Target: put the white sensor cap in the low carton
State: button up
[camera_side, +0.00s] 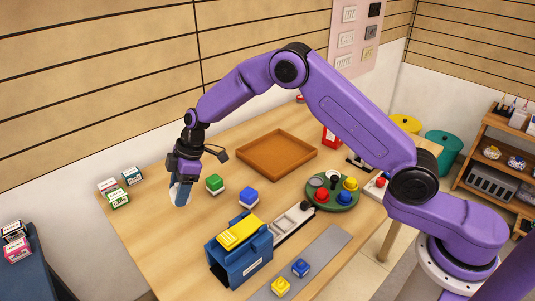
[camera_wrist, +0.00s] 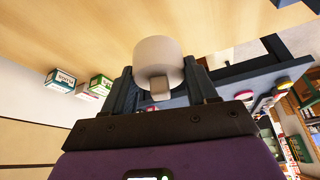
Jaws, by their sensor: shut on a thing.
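My gripper (camera_side: 180,192) is at the left part of the table, pointing down and shut on the white sensor cap. In the wrist view, the white sensor cap (camera_wrist: 157,57) is a pale round piece with a short grey stem, held between the two dark fingers. In the side view, the fingers partly hide it, and its height over the table is hard to tell. The low carton (camera_side: 277,172) is a shallow, open, orange-brown box further back and right. It looks empty, and my gripper is well apart from it.
A green cap (camera_side: 214,182) and a blue cap (camera_side: 249,195) stand right of my gripper. A blue holder with a yellow top (camera_side: 240,252) is in front. A green round tray (camera_side: 347,203) bears several caps. Small boxes (camera_side: 118,199) stand at the left edge.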

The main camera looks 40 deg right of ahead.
jog(key=d+r+m+t, duration=0.2)
jog(key=d+m, duration=0.3)
jog(key=d, duration=1.5)
jog(key=s+d+m+h, duration=0.1)
jog(key=s+d+m, duration=0.25)
jog(key=d, duration=0.45)
jog(key=s+d+m+h, duration=0.2)
jog(key=s+d, duration=0.2)
jog(key=d, duration=0.3)
jog(key=t, duration=0.1)
send_near(263, 159)
jog(key=shift+w+a+f, duration=0.15)
jog(key=shift+w+f, duration=0.25)
jog(key=shift+w, duration=0.05)
jog(key=shift+w+a+f, duration=0.2)
jog(key=shift+w+f, duration=0.4)
jog(key=shift+f, duration=0.1)
jog(key=shift+w+f, duration=0.1)
jog(key=shift+f, duration=1.45)
jog(key=shift+f, duration=0.15)
